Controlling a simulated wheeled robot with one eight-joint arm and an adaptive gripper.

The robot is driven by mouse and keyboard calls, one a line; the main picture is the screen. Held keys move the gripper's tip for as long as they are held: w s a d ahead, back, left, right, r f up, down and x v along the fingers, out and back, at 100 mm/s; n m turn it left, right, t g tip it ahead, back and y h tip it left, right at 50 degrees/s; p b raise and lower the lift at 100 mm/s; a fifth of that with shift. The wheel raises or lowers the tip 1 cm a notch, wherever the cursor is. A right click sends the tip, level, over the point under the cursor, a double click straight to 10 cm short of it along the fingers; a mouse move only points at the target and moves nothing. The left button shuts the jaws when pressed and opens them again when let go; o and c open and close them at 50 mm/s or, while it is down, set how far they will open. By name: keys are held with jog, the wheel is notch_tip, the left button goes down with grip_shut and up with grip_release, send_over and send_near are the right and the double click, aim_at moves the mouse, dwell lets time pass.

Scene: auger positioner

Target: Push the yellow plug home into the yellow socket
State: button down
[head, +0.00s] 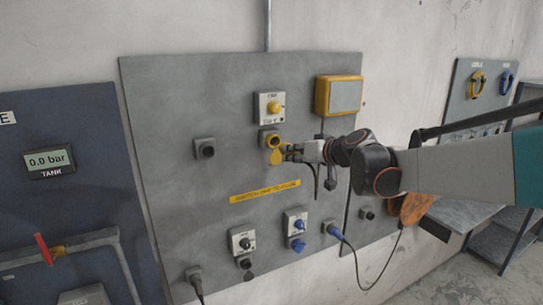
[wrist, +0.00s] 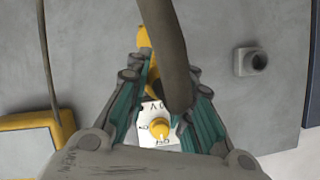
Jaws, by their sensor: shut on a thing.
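The yellow socket (head: 270,138) is on the grey wall panel, with its yellow lid (head: 275,157) hanging open below. In the wrist view, which is upside down to the head view, the yellow lid (wrist: 145,38) shows behind a thick dark cable (wrist: 165,45). My gripper (head: 289,152) is right in front of the socket, a little to its right. Its teal-lined fingers (wrist: 163,98) are shut on the plug at the end of this cable. The plug body is mostly hidden by cable and fingers. I cannot tell whether it is touching the socket or how deep it sits.
A yellow rotary switch (head: 274,107) is above the socket. Below are a yellow label strip (head: 265,191), blue fittings (head: 297,226) and a blue plug with cable (head: 335,232).

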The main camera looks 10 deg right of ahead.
aim_at(282, 146)
jog(key=shift+w+a, duration=0.25)
jog(key=shift+w, duration=0.4)
jog(key=shift+w+a, duration=0.2)
jog(key=shift+w, duration=0.5)
jog(key=shift+w+a, duration=0.25)
jog(key=shift+w, duration=0.4)
jog(key=shift+w+a+b, duration=0.25)
jog(key=shift+w+b, duration=0.1)
jog(key=shift+w, duration=0.35)
jog(key=shift+w+a+b, duration=0.2)
jog(key=shift+w+b, duration=0.15)
jog(key=shift+w, duration=0.3)
dwell(0.7)
jog(key=shift+w, duration=0.15)
jog(key=c, duration=1.3)
grip_release()
jog(key=shift+w, duration=0.1)
jog(key=v, duration=1.2)
jog(key=shift+r, duration=0.1)
